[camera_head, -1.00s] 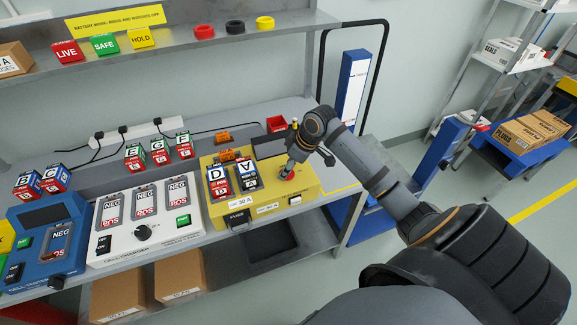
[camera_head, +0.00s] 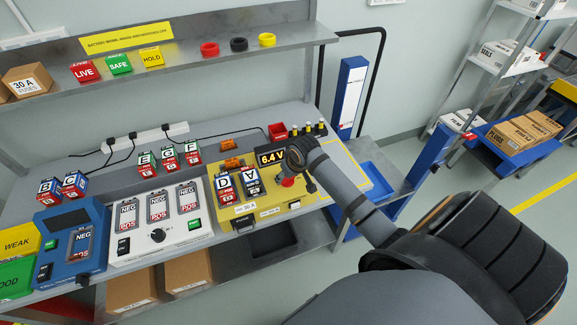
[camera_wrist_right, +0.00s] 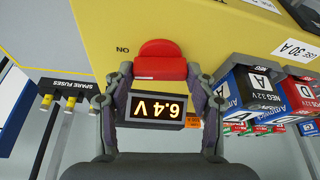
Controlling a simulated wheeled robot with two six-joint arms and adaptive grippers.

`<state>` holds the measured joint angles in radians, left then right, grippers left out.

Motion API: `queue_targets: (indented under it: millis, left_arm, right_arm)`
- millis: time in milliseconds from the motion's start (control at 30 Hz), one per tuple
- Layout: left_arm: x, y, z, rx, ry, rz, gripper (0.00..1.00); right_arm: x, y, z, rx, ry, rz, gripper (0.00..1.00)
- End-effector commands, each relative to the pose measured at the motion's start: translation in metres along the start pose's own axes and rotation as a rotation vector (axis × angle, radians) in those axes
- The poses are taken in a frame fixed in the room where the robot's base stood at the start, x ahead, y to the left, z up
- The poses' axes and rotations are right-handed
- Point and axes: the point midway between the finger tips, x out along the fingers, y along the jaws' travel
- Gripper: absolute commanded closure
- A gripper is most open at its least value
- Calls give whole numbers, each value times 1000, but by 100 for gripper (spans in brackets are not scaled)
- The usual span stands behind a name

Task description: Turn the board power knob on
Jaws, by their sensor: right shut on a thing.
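The yellow board (camera_head: 325,193) stands on the bench with its red power knob (camera_head: 288,182) at its right part. In the right wrist view the red knob (camera_wrist_right: 160,60) sits between my fingertips, near an "ON" mark that appears upside down. My right gripper (camera_wrist_right: 160,72) is shut on the knob. The board's display (camera_head: 271,158) is lit and reads 6.4 V. Cells D (camera_head: 226,189) and A (camera_head: 252,183) stand in the board's slots. In the head view my right arm hides part of the board's right side. My left gripper is not in view.
A white charger (camera_head: 195,235) and a blue tester (camera_head: 75,265) stand left of the board. A shelf (camera_head: 200,60) with signs and rings hangs above.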

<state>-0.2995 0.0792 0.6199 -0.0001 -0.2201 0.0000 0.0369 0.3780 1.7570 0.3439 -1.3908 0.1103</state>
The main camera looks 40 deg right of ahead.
Motion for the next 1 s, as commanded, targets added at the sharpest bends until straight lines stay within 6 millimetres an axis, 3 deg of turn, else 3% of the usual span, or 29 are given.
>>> queue_targets:
  millis: [33, 300, 967, 1000]
  left_arm:
    - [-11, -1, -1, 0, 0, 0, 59]
    - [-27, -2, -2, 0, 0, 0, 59]
    - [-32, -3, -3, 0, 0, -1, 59]
    - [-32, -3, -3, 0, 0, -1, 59]
  right_arm:
    - [-5, -2, -2, 28, -1, 8, 75]
    - [-3, -2, -2, 146, 0, 59, 75]
    - [0, -1, -1, 196, 3, 81, 75]
    - [0, -1, -1, 196, 3, 81, 38]
